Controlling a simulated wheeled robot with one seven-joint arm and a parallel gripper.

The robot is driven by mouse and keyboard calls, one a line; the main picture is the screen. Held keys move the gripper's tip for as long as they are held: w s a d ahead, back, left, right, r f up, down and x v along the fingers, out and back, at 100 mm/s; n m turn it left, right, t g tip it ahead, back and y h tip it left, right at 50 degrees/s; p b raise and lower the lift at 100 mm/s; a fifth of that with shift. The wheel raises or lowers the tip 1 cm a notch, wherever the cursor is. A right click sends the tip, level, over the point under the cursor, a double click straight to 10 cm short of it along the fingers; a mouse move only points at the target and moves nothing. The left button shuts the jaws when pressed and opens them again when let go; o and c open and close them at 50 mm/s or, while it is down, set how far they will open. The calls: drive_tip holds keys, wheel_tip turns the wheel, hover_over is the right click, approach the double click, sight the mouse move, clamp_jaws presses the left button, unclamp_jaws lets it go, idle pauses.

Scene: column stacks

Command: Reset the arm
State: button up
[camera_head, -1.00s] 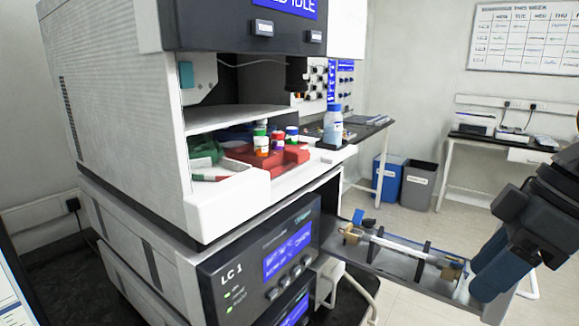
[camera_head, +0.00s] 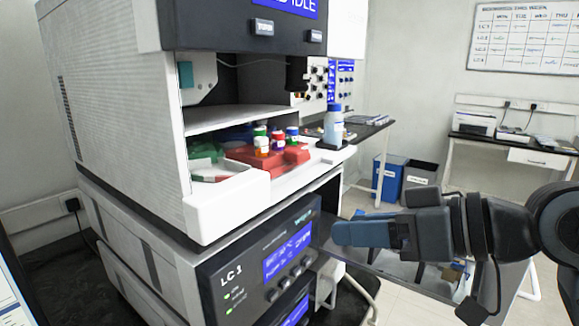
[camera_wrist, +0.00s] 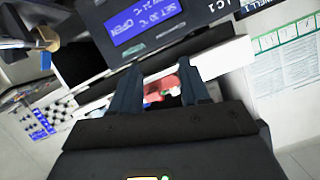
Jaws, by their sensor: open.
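My gripper (camera_head: 345,234) reaches in from the right in the head view, level, its blue fingers pointing left toward the front of the LC stack. In the wrist view my gripper (camera_wrist: 163,92) shows two fingers spread apart with nothing between them. The open drawer (camera_head: 385,262) of the lower unit lies behind and below my gripper, which hides most of its contents. The LC 1 unit (camera_head: 235,290) with its lit display (camera_head: 285,258) stands left of the fingertips. Its display (camera_wrist: 140,32) also shows in the wrist view, reading OPEN.
Several capped vials (camera_head: 262,142) stand on a red tray (camera_head: 240,152) in the upper bay. A blue-capped bottle (camera_head: 333,127) stands at the bay's right edge. Floor beyond the drawer is clear.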

drive_tip(key=s+d+f+m+t+h, duration=0.2)
drive_tip(key=s+f+m+t+h, duration=0.25)
drive_tip(key=s+f+m, duration=0.35)
drive_tip(key=s+d+f+m+t+h, duration=0.2)
drive_tip(key=s+f+m+t+h, duration=0.3)
drive_tip(key=s+f, duration=0.4)
drive_tip(key=s+d+f+n+g+h, duration=0.1)
drive_tip(key=s+d, duration=0.3)
drive_tip(key=s, duration=0.6)
drive_tip(key=s+d+f+n+g+h, duration=0.1)
drive_tip(key=s+d+n, duration=0.2)
drive_tip(key=s, duration=0.7)
drive_tip(key=shift+s+d+f+n, duration=0.15)
drive_tip(key=shift+s+d+n, duration=0.25)
drive_tip(key=shift+d, duration=0.15)
